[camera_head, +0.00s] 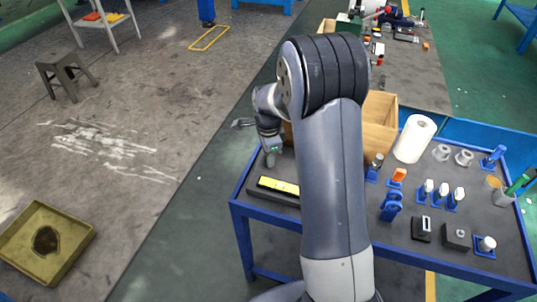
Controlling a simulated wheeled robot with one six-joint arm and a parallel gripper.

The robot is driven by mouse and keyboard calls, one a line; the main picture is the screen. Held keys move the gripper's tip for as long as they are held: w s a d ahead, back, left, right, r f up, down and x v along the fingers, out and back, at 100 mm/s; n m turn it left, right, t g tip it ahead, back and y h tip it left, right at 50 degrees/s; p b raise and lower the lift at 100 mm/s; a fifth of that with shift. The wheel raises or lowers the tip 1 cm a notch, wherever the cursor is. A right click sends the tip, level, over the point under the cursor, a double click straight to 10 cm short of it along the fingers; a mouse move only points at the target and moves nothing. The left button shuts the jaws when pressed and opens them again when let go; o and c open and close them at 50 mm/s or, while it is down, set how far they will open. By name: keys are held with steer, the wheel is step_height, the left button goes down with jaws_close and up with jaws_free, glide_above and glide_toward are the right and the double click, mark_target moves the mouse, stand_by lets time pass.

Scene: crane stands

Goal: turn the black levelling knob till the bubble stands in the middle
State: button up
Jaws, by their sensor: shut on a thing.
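A black level with a long yellow vial window (280,186) lies on the near left part of the blue-framed bench. The bubble is too small to make out. My gripper (271,160) points down at the bench's left edge, just behind the level. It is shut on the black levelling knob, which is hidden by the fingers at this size. My own arm covers the middle of the bench.
The blue bench (340,236) also holds a wooden box (379,122), a white paper roll (414,138), blue holders (391,206) and small black blocks (457,237) to the right of my arm. A yellow tray (77,254) lies on the floor and a grey stool (66,72) stands farther left.

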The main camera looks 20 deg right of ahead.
steer(key=o, duration=1)
step_height(320, 180, up, 11)
steer(key=shift+f, duration=0.1)
steer(key=shift+f, duration=0.1)
step_height(320, 180, down, 11)
steer(key=shift+r, duration=0.1)
steer(key=shift+r+n, duration=0.1)
steer(key=shift+n, duration=0.2)
stand_by(0.6)
